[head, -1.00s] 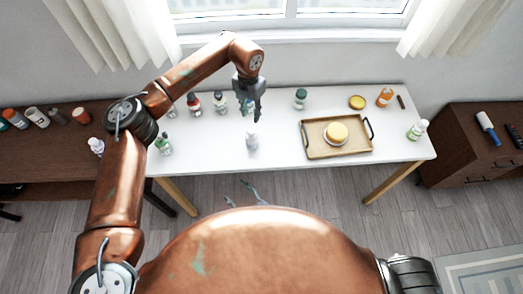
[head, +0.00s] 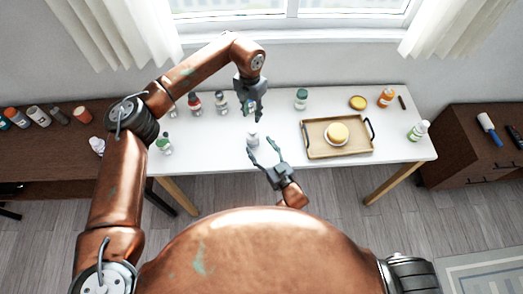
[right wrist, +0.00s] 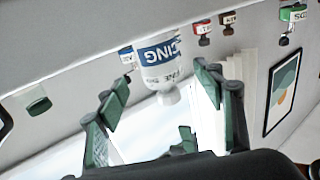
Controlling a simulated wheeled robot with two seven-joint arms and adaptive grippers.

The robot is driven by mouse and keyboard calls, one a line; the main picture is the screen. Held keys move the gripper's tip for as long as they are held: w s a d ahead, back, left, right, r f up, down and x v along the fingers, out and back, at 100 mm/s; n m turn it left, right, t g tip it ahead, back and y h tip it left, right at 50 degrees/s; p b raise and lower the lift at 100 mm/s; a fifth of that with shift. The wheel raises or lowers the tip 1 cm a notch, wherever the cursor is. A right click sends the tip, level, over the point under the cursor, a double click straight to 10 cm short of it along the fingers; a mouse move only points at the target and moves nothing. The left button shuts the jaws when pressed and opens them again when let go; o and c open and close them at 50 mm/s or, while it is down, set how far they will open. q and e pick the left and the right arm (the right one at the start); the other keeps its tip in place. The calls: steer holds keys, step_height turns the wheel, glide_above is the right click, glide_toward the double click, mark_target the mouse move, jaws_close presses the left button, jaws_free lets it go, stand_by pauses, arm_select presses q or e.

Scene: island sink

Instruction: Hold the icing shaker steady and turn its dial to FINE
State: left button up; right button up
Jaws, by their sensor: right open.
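The icing shaker (head: 252,139) is a small white bottle standing upright near the front edge of the white table. In the right wrist view the shaker (right wrist: 160,55) appears upside down, with a blue label reading "ING", the word FINE near its top and a narrower white top end. My right gripper (head: 262,147) is open at the table's front edge, its fingers pointing at the shaker; the fingers (right wrist: 165,105) show apart in the right wrist view. My left gripper (head: 253,115) points down above and behind the shaker, fingers apart and empty. The dial's setting cannot be read.
A wooden tray (head: 308,152) with a yellow-topped item (head: 337,132) stands to the right. Several bottles line the back, including a red-labelled one (head: 194,104) and a green-capped one (head: 301,99). A green bottle (head: 164,143) stands at the left. Table between shaker and tray is clear.

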mark_target(252, 137)
steer(key=x, duration=0.6)
steer(key=shift+c, duration=0.7)
steer(key=c, duration=1.2)
stand_by(0.3)
